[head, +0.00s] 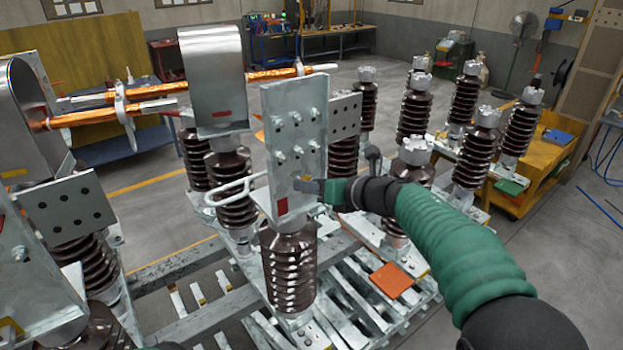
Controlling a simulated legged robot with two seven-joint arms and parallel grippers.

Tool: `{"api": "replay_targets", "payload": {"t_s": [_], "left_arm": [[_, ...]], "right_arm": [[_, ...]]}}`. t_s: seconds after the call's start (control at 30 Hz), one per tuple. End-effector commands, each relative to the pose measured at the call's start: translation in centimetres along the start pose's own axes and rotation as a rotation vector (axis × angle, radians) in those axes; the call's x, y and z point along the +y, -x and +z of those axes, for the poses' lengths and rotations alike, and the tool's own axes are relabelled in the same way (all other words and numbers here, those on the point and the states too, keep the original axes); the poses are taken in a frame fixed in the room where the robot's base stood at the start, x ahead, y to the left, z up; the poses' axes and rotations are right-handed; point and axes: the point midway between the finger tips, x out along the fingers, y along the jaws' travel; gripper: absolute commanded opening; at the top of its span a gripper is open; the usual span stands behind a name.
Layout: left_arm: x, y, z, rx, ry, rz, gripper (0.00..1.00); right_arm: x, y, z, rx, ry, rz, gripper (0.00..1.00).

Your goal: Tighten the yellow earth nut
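My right arm, in a green sleeve, reaches in from the lower right. Its gripper (318,188) is at the lower part of an upright grey metal plate (292,125), beside the plate's right edge. A tiny yellow spot (307,178) shows at the gripper's tip; it may be the yellow earth nut, but it is too small to tell. The fingers are too small and too covered to show whether they are open or grip anything. The plate carries several bolts and stands on a brown ribbed insulator (289,270). My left gripper is not in view.
A metal loop handle (236,192) juts left of the plate. More insulators (415,160) stand close behind the wrist and to the right. An orange square (391,280) lies on the slatted grey frame below. A second metal plate (68,210) is at the left.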

Motion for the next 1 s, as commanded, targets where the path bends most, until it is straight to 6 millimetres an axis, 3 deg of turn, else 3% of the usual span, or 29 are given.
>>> {"api": "replay_targets", "payload": {"t_s": [0.27,0.57,1.0], "left_arm": [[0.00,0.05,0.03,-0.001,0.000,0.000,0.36],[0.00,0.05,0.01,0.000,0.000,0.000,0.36],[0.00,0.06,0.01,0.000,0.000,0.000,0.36]], "right_arm": [[-0.20,-0.51,-0.02,0.001,-0.001,0.000,0.39],[-0.29,-0.51,-0.02,0.001,-0.002,-0.001,0.00],[-0.24,-0.38,-0.04,0.001,-0.004,0.000,0.00]]}}
